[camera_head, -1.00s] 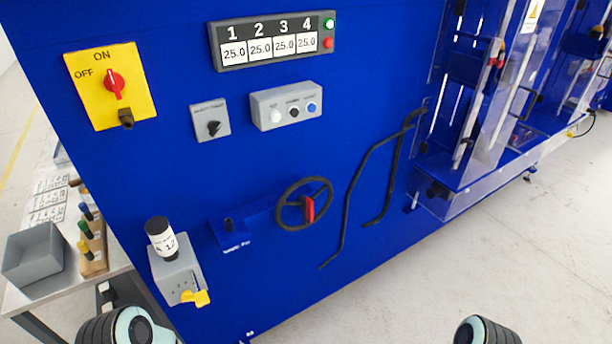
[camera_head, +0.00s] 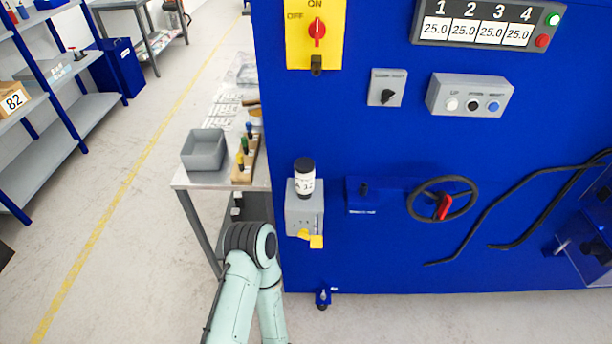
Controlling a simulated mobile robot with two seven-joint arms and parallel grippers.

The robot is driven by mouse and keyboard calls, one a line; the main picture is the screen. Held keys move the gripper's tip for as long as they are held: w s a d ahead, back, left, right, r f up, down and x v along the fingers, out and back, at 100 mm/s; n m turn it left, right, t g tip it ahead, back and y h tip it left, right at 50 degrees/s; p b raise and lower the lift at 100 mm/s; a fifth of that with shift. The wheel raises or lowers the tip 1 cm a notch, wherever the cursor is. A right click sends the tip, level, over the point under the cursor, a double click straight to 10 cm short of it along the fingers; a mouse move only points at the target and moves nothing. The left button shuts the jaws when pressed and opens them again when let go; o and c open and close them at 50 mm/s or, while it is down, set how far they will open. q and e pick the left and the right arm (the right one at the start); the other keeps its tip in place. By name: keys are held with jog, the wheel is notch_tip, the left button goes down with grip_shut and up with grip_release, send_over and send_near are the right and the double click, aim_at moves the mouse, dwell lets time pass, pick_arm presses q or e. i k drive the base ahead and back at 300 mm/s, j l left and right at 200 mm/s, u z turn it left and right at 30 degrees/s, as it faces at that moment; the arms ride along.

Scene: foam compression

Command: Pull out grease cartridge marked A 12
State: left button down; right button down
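The grease cartridge (camera_head: 304,180) is a white cylinder with a black cap and a label that seems to read A 12. It stands upright in the top of a grey holder (camera_head: 304,214) with a yellow lever (camera_head: 312,239), fixed to the blue machine's front. One of my arms, pale green with a dark joint, rises from the bottom just left of and below the holder. It does not touch the cartridge. No gripper shows in the view.
The blue machine (camera_head: 350,265) fills the right side, with a handwheel (camera_head: 442,200) sticking out right of the holder. A table (camera_head: 200,180) stands to its left with a grey bin (camera_head: 204,150) and several coloured-handled tools. Open floor (camera_head: 120,240) lies left, before a shelf (camera_head: 60,130).

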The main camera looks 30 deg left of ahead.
aim_at(304, 167)
jog(key=k+j+u, duration=0.1)
jog(key=u, duration=0.95)
